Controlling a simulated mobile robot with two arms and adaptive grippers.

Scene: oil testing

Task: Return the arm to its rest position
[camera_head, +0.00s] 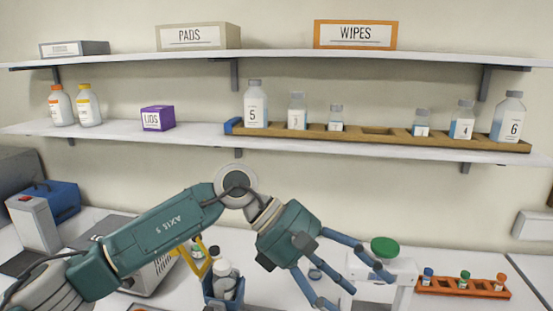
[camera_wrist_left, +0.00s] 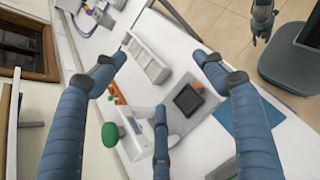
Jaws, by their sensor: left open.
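My left arm (camera_head: 160,232) comes in from the left in the head view and reaches across the bench. Its gripper (camera_head: 352,288) is open and empty, its fingers spread. In the wrist view the open fingers (camera_wrist_left: 162,78) frame the bench, with nothing between them. In the head view the fingers overlap a white device with a green round top (camera_head: 384,247); I cannot tell whether they touch. The green top also shows in the wrist view (camera_wrist_left: 110,134). What looks like my right gripper (camera_wrist_left: 263,18) hangs at the wrist view's top right, over the floor; its fingers are unclear.
A wooden rack (camera_head: 378,132) with several bottles stands on the lower shelf (camera_head: 200,137), above the arm. An orange vial rack (camera_head: 462,288) is right of the green-topped device. A blue bottle caddy (camera_head: 224,290) and a grey machine (camera_head: 150,272) stand near my arm.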

